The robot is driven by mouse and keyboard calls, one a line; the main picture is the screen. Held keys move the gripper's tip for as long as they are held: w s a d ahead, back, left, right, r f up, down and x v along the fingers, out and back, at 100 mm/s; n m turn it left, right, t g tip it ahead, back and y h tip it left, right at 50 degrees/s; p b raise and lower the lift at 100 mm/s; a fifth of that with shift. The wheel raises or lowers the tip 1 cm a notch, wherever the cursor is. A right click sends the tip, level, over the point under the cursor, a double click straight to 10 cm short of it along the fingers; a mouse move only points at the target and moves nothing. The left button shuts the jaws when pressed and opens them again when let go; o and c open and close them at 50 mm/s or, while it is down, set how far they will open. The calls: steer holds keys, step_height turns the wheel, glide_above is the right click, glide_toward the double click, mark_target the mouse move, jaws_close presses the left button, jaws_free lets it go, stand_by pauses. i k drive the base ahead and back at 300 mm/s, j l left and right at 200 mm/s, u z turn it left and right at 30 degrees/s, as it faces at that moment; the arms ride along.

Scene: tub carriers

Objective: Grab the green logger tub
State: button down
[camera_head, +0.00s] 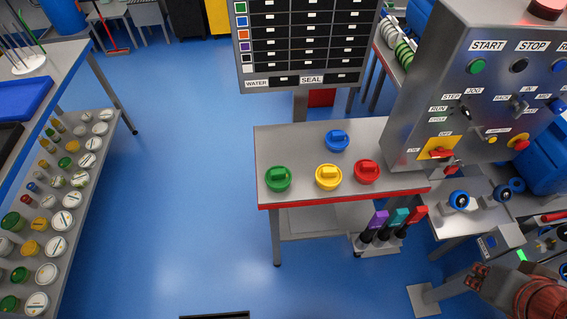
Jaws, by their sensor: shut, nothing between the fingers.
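The green logger tub (278,179) is a round tub with a raised bar on top. It stands upright at the front left of a small steel table (290,150) with a red front edge. A yellow tub (328,177) and a red tub (367,172) stand to its right, and a blue tub (337,140) stands behind.
A control cabinet (435,90) stands at the table's right, with blue-capped valves (459,200) below it. Purple, teal and red handles (397,221) stand near the table's front right. A board (305,40) rises behind. Open blue floor (180,180) lies left, toward a shelf of jars (100,115).

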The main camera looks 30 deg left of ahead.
mark_target(278, 178)
steer(key=u, duration=1.7)
steer(key=j+z, duration=0.3)
steer(key=z, duration=0.15)
steer(key=k+j+z, duration=0.15)
steer(key=j+z, duration=0.25)
steer(key=i+l, duration=0.05)
steer(key=l, duration=0.05)
